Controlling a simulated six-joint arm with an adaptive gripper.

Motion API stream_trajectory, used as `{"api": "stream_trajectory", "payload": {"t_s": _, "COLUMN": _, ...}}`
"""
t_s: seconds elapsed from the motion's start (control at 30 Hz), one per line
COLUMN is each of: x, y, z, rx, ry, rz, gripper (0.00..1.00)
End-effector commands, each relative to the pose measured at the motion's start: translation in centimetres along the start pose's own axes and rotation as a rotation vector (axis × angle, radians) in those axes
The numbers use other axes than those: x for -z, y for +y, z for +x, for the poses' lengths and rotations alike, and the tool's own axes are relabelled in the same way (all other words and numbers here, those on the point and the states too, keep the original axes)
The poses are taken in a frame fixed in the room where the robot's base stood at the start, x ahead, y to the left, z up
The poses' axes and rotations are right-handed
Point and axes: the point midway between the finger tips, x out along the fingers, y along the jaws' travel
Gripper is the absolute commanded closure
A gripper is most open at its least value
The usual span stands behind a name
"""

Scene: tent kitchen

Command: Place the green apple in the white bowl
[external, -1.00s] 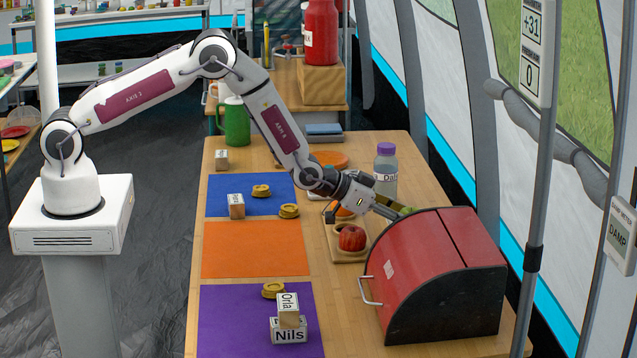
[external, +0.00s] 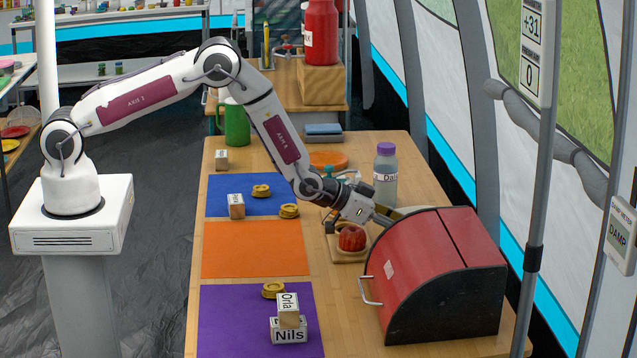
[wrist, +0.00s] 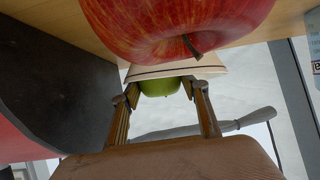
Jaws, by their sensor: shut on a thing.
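The green apple (wrist: 160,88) shows between my two fingertips in the wrist view. My gripper (wrist: 166,95) is shut on it. A pale bowl (wrist: 182,71), likely the white bowl, appears inverted right by the apple, its rim close to the fingertips; I cannot tell whether apple and bowl touch. In the external view my gripper (external: 383,218) points down and right behind the red bread bin. A pale edge (external: 408,210) beyond it may be the bowl; most of it and the green apple are hidden there.
A red apple (external: 352,238) sits on a wooden holder (external: 344,256) just beneath my wrist; it looms large in the wrist view (wrist: 165,22). The red bread bin (external: 425,265) stands close in front. A purple-capped bottle (external: 386,175) stands behind.

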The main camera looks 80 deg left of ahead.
Motion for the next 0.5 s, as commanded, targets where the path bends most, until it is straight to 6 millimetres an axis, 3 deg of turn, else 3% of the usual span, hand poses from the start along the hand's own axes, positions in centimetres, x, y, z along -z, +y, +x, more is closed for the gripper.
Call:
{"api": "stream_trajectory", "payload": {"t_s": 0.27, "x": -0.30, "y": 0.01, "z": 0.17, "rx": 0.000, "ry": 0.000, "rz": 0.000, "gripper": 0.79}}
{"api": "stream_trajectory", "payload": {"t_s": 0.3, "x": -0.34, "y": 0.01, "z": 0.17, "rx": 0.000, "ry": -0.001, "rz": 0.000, "gripper": 0.50}}
{"api": "stream_trajectory", "payload": {"t_s": 0.33, "x": -0.34, "y": 0.01, "z": 0.16, "rx": 0.000, "ry": -0.001, "rz": 0.000, "gripper": 0.43}}
{"api": "stream_trajectory", "payload": {"t_s": 0.37, "x": -0.34, "y": 0.01, "z": 0.16, "rx": 0.000, "ry": -0.001, "rz": 0.000, "gripper": 0.39}}
{"api": "stream_trajectory", "payload": {"t_s": 0.5, "x": -0.33, "y": 0.01, "z": 0.16, "rx": 0.000, "ry": -0.001, "rz": 0.000, "gripper": 0.39}}
